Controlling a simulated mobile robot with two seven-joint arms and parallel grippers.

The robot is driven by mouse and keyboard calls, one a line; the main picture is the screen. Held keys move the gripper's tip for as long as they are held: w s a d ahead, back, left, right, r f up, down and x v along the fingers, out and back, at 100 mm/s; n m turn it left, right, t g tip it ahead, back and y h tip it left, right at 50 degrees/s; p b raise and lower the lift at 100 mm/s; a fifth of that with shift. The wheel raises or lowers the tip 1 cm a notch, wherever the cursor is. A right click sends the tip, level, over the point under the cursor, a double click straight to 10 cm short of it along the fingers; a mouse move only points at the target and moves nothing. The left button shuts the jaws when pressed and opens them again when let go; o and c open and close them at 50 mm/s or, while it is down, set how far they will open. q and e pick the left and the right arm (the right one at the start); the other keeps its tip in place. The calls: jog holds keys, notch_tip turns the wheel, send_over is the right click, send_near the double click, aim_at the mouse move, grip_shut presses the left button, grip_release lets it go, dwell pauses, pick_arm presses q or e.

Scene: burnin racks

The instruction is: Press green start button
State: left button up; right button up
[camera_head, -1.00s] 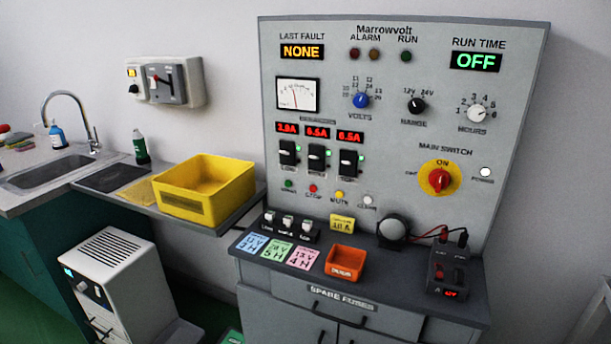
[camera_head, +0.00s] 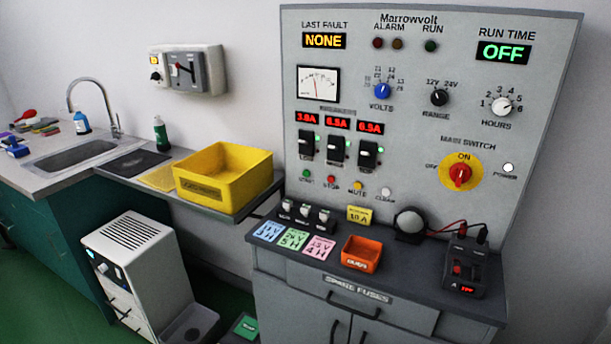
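The green start button (camera_head: 306,173) is a small round button at the left end of a row low on the grey Marrowvolt panel (camera_head: 420,120). To its right in the same row are a red stop button (camera_head: 331,183), a yellow mute button (camera_head: 357,186) and a pale clear button (camera_head: 386,194). The run time display (camera_head: 503,52) reads OFF and the last fault display (camera_head: 324,41) reads NONE. The red main switch (camera_head: 460,175) sits on a yellow disc at the right. Neither gripper shows in the head view.
Below the panel, a dark ledge holds coloured cards (camera_head: 293,239), an orange bin (camera_head: 361,254), a round dark-and-grey device (camera_head: 409,222) and a meter box with leads (camera_head: 466,270). A yellow crate (camera_head: 223,176) stands left on the counter. A white cabinet (camera_head: 137,270) stands on the floor.

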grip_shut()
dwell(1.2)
